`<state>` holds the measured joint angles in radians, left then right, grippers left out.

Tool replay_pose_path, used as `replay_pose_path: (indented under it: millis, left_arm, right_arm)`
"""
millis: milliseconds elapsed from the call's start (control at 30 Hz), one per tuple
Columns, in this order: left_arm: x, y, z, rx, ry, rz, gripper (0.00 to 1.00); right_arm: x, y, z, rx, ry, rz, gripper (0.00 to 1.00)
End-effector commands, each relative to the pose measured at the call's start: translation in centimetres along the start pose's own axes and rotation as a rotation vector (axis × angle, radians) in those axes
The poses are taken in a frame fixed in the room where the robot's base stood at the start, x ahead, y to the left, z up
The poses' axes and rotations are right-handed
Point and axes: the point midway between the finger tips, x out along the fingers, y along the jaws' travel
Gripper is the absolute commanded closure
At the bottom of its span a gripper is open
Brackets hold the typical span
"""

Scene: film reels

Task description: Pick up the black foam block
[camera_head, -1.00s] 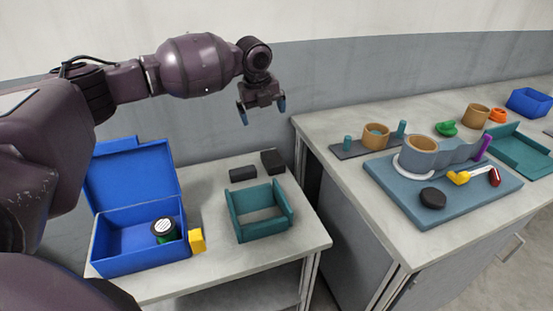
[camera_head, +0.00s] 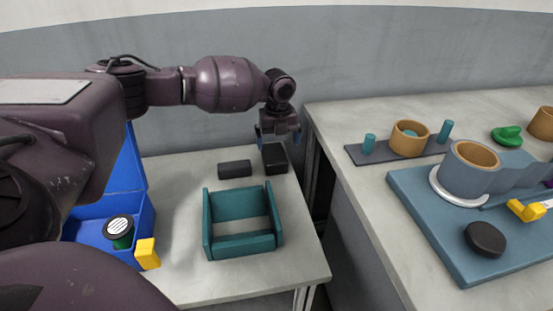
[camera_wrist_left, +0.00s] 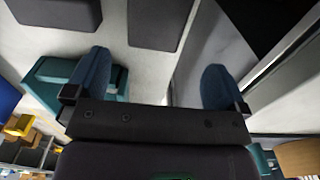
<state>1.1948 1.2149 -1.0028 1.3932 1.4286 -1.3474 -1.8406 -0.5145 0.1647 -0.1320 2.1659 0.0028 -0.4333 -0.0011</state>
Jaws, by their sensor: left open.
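Two dark blocks lie on the left table, and I cannot tell for sure which is the black foam block. One is a long, low dark block (camera_head: 235,169); the other, a black block (camera_head: 274,158), is to its right, near the back right corner. My left gripper (camera_head: 278,137) is open and empty, pointing down above the right block and partly covering it in the head view. In the left wrist view, the gripper (camera_wrist_left: 155,85) has its blue fingers spread, with one dark block (camera_wrist_left: 155,22) beyond the gap and another (camera_wrist_left: 57,12) at the upper left.
A teal open-sided tray (camera_head: 243,244) stands in front of the blocks. A blue box (camera_head: 95,240) with a green reel (camera_head: 119,232) and a yellow piece (camera_head: 147,254) is at left. A gap separates this table from the right bench (camera_head: 350,190), which holds fixtures and a black disc (camera_head: 485,239).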

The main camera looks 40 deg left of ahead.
Motion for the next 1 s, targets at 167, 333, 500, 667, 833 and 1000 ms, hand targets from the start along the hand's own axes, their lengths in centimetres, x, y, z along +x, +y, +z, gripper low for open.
replay_pose_path:
  millis: [167, 333, 500, 667, 833, 1000]
  left_arm:
    - [3.1, 0.1, -0.1, 0.001, 0.005, 0.006, 0.0]
    - [4.2, 0.2, -0.2, 0.001, 0.003, 0.004, 0.0]
    - [6.5, 0.7, -0.7, 0.001, 0.004, 0.006, 0.0]
    - [8.3, 0.8, -0.7, -0.001, 0.005, 0.006, 0.0]
    - [8.7, 0.8, -0.7, -0.001, 0.002, 0.002, 0.0]
    - [8.6, 0.7, -0.7, -0.001, 0.002, 0.001, 0.0]
  right_arm:
    - [0.3, -0.2, 1.1, 0.002, -0.021, -0.004, 0.15]
    - [0.5, -0.3, 1.1, 0.003, -0.02, -0.005, 0.15]
    - [0.9, -0.5, 1.2, 0.002, -0.02, -0.009, 0.15]
    - [1.1, -0.6, 1.4, 0.002, -0.022, -0.011, 0.15]
    - [1.1, -0.5, 1.1, 0.002, -0.018, -0.009, 0.15]
    - [1.0, -0.4, 1.1, 0.002, -0.018, -0.008, 0.15]
